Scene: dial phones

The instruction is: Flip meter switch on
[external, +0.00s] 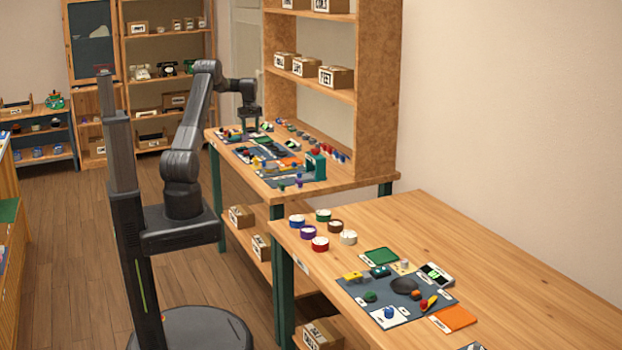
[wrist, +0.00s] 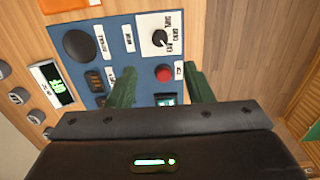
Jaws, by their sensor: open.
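My gripper (external: 249,122) is over the far workbench in the external view, at the back-left end of its blue mat. In the wrist view its two dark green fingers (wrist: 160,84) are apart, with nothing held between them. A red button (wrist: 164,73) and a small dark teal part (wrist: 165,99) show in the gap. A white plate with a black knob (wrist: 159,38) lies just beyond. A white meter-like box (wrist: 52,84) with a lit green display is at the left. A dark rocker-like part (wrist: 95,82) is beside the left finger. I cannot tell which part is the meter switch; labels are too blurred.
The blue mat (wrist: 124,27) also carries a round black pad (wrist: 79,45) and several white labels. Grey round knobs (wrist: 37,117) stand at the left. A wooden shelf with boxes (external: 336,78) rises behind the far bench. The near table (external: 555,275) has mostly clear wood.

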